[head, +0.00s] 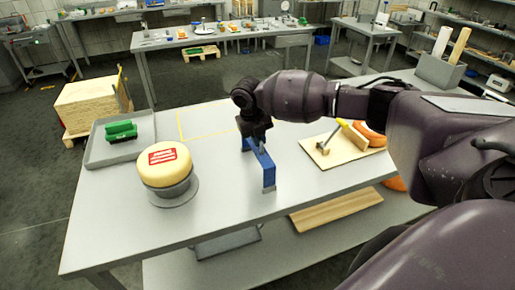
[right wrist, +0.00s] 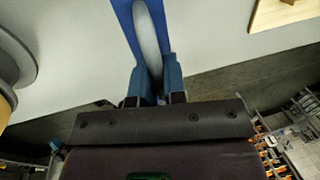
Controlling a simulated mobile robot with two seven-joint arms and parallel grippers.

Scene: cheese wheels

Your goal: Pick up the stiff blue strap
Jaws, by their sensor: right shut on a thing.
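The stiff blue strap (head: 267,165) stands like an upside-down U at the middle of the table, in front of my right gripper. My right gripper (head: 254,138) comes down on its upper far end and is shut on it. In the right wrist view the strap (right wrist: 126,16) runs up from between the two fingers of the right gripper (right wrist: 152,82). I cannot tell whether the strap's lower ends touch the table. My left gripper is in no view.
A cheese wheel (head: 164,165) with a red label sits on a round grey stand (head: 177,196) left of the strap. A wooden board (head: 318,152) with tools lies to the right. The tabletop before the strap is clear.

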